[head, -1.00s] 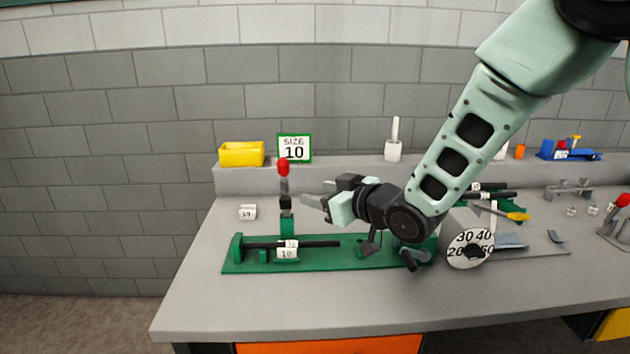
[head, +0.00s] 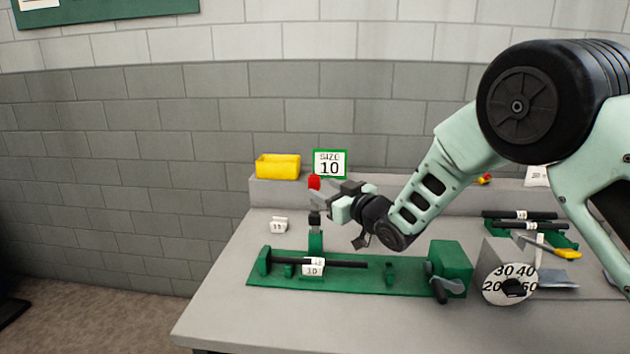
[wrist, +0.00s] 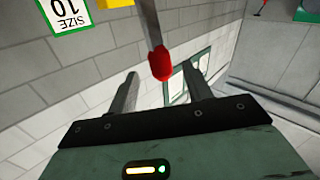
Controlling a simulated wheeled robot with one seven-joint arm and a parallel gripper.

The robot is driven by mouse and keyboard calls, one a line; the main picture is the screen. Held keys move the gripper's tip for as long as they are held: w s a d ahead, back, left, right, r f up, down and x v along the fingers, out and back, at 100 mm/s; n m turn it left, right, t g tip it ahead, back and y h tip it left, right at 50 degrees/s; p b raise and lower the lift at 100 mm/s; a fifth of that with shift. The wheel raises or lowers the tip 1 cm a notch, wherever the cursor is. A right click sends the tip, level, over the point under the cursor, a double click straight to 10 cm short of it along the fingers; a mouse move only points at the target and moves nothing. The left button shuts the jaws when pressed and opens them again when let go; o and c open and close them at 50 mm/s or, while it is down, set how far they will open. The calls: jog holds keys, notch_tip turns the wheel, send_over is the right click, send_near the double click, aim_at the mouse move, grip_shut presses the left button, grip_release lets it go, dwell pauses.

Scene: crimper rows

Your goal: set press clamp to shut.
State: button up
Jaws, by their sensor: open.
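The press clamp (head: 315,220) stands upright at the back left of a green base plate (head: 345,283), with a red tip (head: 314,182) on its raised lever. In the wrist view the red tip (wrist: 160,64) hangs between the two fingers, a little nearer the right one. My gripper (head: 324,198) is open around the lever's upper part, and I cannot tell whether a finger touches it. A black rod with a white tag marked 10 (head: 314,267) lies along the base.
A green block with a grey crank (head: 452,268) stands at the base's right end, beside a dial (head: 509,284). A yellow bin (head: 278,166) and a SIZE 10 sign (head: 330,164) stand on the back ledge. The front left of the bench (head: 225,315) is clear.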

aim_at(318, 186)
jog(key=shift+p+x, duration=0.35)
jog(key=shift+x, duration=2.2)
grip_shut()
